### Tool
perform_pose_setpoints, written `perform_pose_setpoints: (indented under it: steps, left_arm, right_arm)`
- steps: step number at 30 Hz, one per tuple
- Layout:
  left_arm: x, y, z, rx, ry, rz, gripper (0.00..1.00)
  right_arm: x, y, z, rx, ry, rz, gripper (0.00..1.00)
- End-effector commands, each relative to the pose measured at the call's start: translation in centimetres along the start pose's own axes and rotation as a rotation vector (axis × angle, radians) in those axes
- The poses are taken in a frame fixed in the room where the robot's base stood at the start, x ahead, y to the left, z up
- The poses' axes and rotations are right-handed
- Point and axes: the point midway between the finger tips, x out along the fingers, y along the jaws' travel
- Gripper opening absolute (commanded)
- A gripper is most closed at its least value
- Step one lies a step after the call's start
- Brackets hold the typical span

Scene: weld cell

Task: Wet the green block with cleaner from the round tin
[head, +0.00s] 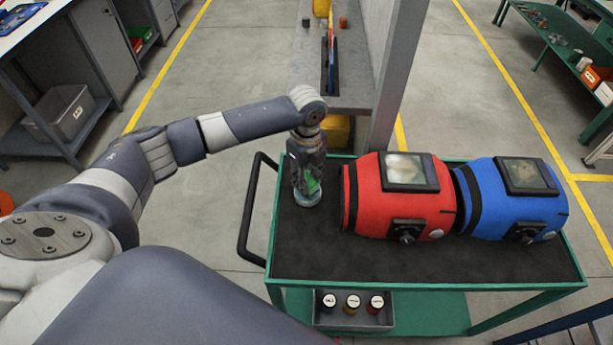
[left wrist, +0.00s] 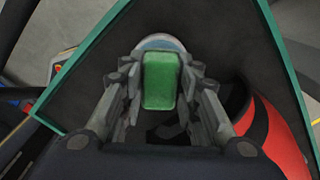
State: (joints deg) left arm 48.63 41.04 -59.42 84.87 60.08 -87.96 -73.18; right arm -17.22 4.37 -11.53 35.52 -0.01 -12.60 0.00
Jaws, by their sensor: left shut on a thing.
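The green block (left wrist: 161,80) is between the fingers of my left gripper (left wrist: 160,95), which is shut on it. In the head view the green block (head: 313,184) shows low on my left gripper (head: 307,185), just above the round tin (head: 307,201). The tin stands on the cart's dark top near its left end. In the left wrist view the rim of the tin (left wrist: 162,42) shows behind the block. I cannot tell whether the block touches what is in the tin. My right gripper is not in view.
A red welding helmet-like unit (head: 400,212) and a blue one (head: 512,205) lie on the green cart (head: 430,289), right of the tin. A tray with small jars (head: 353,310) sits on the lower shelf. A grey post (head: 400,75) rises behind the cart.

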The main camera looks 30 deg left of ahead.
Motion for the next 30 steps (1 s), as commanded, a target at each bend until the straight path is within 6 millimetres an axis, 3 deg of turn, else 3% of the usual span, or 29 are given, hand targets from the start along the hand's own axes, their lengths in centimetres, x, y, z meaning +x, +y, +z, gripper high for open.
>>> perform_pose_setpoints:
  steps: [30]
  left_arm:
    - [0.9,-0.01,-0.02,0.0,0.0,0.0,0.1]
  right_arm:
    - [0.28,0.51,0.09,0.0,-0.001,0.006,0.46]
